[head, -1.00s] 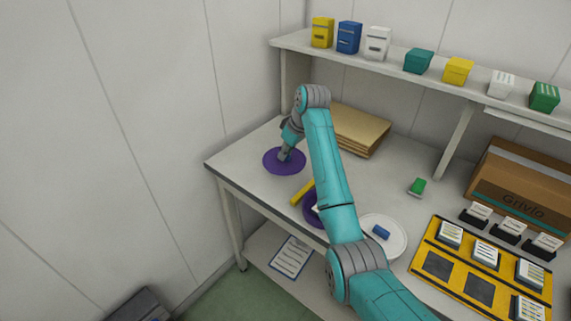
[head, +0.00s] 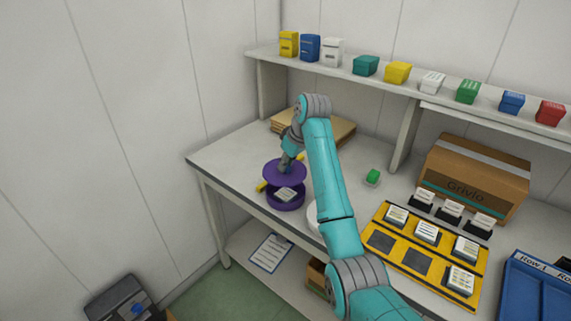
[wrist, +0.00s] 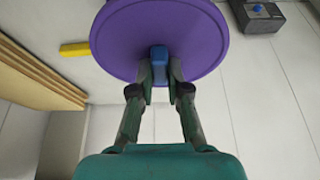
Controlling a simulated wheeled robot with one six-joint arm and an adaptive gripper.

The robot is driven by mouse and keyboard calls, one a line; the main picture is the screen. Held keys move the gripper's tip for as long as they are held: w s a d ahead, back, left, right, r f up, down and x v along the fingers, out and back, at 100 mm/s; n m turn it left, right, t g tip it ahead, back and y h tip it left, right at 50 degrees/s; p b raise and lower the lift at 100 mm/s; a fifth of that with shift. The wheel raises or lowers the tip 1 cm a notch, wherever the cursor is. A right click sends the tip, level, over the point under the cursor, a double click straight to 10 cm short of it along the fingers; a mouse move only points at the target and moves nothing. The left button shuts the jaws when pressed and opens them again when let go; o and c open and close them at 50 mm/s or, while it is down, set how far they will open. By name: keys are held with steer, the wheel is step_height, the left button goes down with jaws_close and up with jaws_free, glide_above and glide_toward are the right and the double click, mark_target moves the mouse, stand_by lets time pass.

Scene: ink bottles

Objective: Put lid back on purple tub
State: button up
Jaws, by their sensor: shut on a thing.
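The purple lid (head: 272,172) is a flat round disc with a blue knob (wrist: 159,54) at its middle. My gripper (wrist: 160,76) is shut on the knob; in the head view it (head: 286,165) comes down onto the lid from above. The purple tub (head: 287,205) stands open on the table, with a white-labelled item (head: 285,194) inside. The lid appears above the tub's far side, apart from its near rim, and hides its back part. The exact gap cannot be told. The tub does not show in the wrist view.
A yellow bar (head: 262,186) lies left of the tub. A white round plate (head: 312,218) is partly hidden by my arm. Flat brown cardboard (head: 337,133) lies behind. The table's left end is clear.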

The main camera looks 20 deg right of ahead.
steer(key=shift+s+d+f, duration=0.1)
steer(key=shift+s+f, duration=0.05)
steer(key=shift+f, duration=3.05)
steer(key=shift+f, duration=0.15)
steer(key=o, duration=0.8)
steer(key=shift+c, duration=0.2)
steer(key=shift+o, duration=0.2)
steer(key=o, duration=0.4)
steer(key=shift+o, duration=0.2)
